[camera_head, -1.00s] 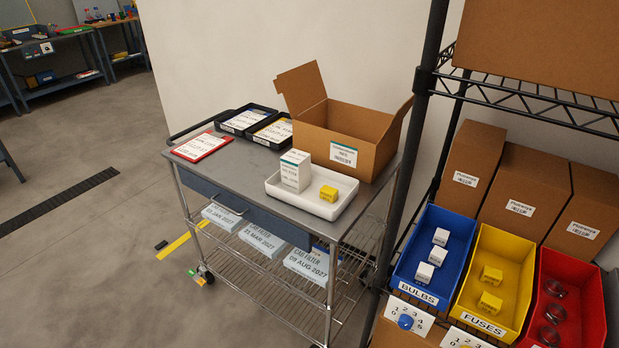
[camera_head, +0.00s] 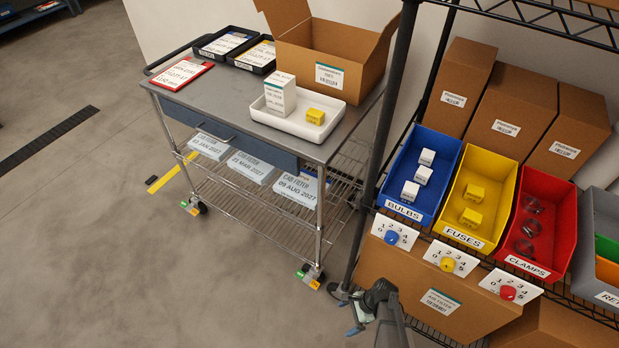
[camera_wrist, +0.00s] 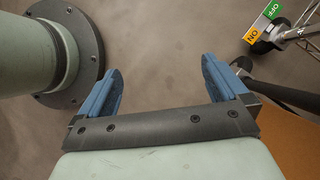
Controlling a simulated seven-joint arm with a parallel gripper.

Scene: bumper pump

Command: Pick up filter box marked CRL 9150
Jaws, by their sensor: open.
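A white upright box (camera_head: 280,93) stands in a white tray (camera_head: 297,125) on top of the cart; its print is too small to read. Several flat pale boxes lie on the cart's wire shelf; one (camera_head: 297,187) reads CAB FILTER, 09 AUG 2027. I cannot make out CRL 9150 on any box. My gripper (camera_head: 357,318) is low at the bottom of the head view, right of the cart and in front of the shelving. In the wrist view its blue fingers (camera_wrist: 161,70) are apart with only floor between them.
A rack post (camera_head: 386,130) stands between cart and bins. A cart caster (camera_wrist: 264,42) is near my gripper.

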